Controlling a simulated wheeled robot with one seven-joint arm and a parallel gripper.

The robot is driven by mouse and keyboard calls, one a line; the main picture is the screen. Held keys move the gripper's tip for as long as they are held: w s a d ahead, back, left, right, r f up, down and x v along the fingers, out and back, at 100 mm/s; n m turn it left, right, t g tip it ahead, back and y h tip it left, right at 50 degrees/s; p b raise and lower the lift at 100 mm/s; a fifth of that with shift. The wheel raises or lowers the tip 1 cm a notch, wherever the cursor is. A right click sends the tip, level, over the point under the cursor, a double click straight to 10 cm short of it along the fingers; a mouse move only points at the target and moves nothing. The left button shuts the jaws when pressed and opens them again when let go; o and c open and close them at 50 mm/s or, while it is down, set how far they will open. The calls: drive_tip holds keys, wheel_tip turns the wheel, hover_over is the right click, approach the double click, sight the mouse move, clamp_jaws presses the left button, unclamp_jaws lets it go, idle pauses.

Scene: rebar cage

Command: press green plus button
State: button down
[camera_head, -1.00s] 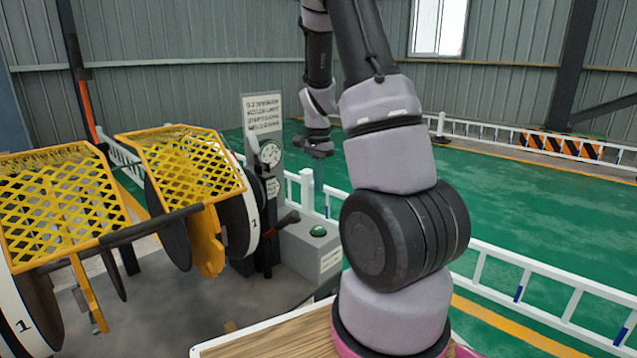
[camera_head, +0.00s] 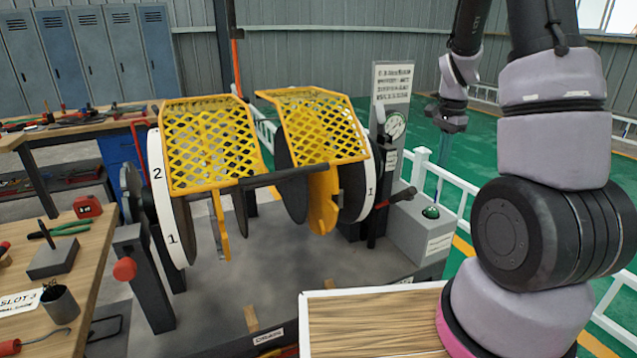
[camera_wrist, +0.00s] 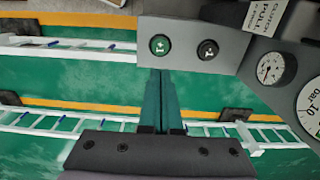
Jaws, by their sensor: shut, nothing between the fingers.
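The green button (camera_head: 430,212) is a dome on top of a grey box (camera_head: 407,236) beside the gauge post. In the wrist view a round green button (camera_wrist: 160,45) with a pale symbol sits on a grey panel (camera_wrist: 185,68). A dark button (camera_wrist: 208,49) is to its right. My gripper (camera_head: 447,122) is above the box in the head view. In the wrist view my gripper's fingers (camera_wrist: 163,78) are together and empty, pointing up the picture just below the green button. Whether they touch the panel cannot be told.
A gauge (camera_head: 395,125) and sign (camera_head: 392,84) stand behind the box. Left are yellow mesh guards (camera_head: 210,145) over numbered discs and a red-knobbed lever (camera_head: 125,270). A tool bench (camera_head: 80,270) fills the lower left. A white railing (camera_head: 445,185) runs behind, with open green floor beyond.

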sight(432, 210)
drive_tip(key=shift+r, duration=0.3)
drive_tip(key=shift+f, duration=0.1)
wheel_tip(432, 210, down, 14)
drive_tip(key=shift+r, duration=0.1)
idle(0.3)
drive_tip(key=shift+s+f, duration=0.1)
drive_tip(key=shift+f, duration=0.9)
wheel_tip(432, 210, up, 14)
